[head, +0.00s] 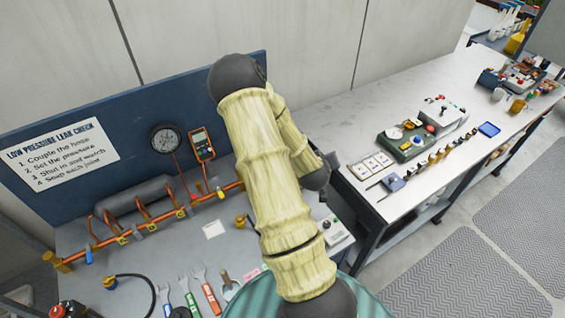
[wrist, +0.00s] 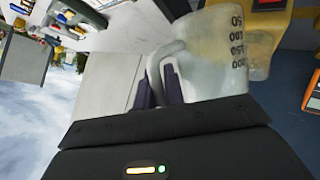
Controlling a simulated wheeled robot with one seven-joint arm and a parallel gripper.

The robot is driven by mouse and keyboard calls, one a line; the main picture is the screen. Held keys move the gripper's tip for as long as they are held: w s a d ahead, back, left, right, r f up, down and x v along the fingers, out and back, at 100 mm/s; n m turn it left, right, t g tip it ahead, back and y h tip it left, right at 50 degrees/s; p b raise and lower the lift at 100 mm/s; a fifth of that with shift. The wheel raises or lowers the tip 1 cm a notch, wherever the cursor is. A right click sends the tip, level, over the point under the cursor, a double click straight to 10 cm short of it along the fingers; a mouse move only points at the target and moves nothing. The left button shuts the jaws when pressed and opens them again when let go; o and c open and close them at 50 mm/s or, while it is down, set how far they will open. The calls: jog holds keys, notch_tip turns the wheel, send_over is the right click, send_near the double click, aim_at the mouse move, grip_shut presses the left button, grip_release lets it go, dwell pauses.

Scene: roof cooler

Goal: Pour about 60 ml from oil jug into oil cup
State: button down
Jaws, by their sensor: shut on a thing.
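A translucent jug (wrist: 215,58) with dark volume marks fills the upper middle of the wrist view. My gripper (wrist: 160,88) is shut on its pale handle (wrist: 165,62), with a dark finger on each side. The jug looks tilted in this view, but the camera is rolled too, so I cannot tell its true tilt. A smaller clear, yellowish vessel (wrist: 260,62), possibly the oil cup, shows just beyond the jug's right side. I see no stream between them. In the head view my arm hides the gripper and jug.
A yellow device with a dark red window (wrist: 268,5) is close beyond the jug. The head view shows a leak-check bench (head: 130,262) with pipes, gauge and wrenches. A white-topped bench (head: 350,130) to the right holds instruments and small parts.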

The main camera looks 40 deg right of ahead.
jog(key=s+d+f+m+t+y+b, duration=0.1)
jog(key=s+d+f+m+t+b, duration=0.1)
jog(key=b, duration=1.2)
notch_tip(320, 180, down, 3)
jog(key=s+m+t, duration=0.1)
jog(key=s+t, duration=0.1)
jog(key=shift+s+t, duration=0.2)
jog(key=shift+t, duration=0.1)
jog(key=shift+r+m, duration=0.15)
jog(key=shift+m, duration=0.15)
